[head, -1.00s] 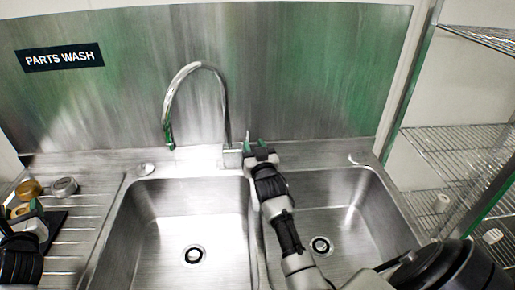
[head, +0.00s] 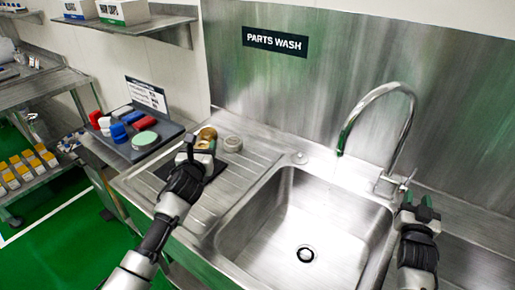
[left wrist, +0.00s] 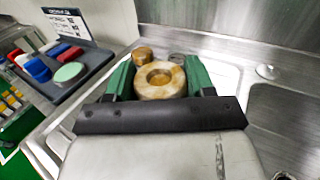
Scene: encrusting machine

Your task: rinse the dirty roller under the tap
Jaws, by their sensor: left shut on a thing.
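The dirty roller (left wrist: 160,80) is a tan, brown-stained ring with a central hole. In the left wrist view it sits between the green fingers of my left gripper (left wrist: 159,76), which is shut on it. In the head view my left gripper (head: 201,148) is over the ribbed drainboard, left of the sink, and partly hides the roller. The curved tap (head: 378,92) stands behind the sink (head: 285,215), and no water shows at its spout. My right gripper (head: 418,204) is beside the tap's base and lever (head: 407,182). Its fingers look apart, with nothing seen between them.
A brass-coloured part (head: 208,132) and a grey ring (head: 231,143) are on the drainboard (head: 250,170) behind my left gripper. A dark tray (head: 165,133) with red, blue and green items is further left. The sink basin is empty, with a drain (head: 306,254).

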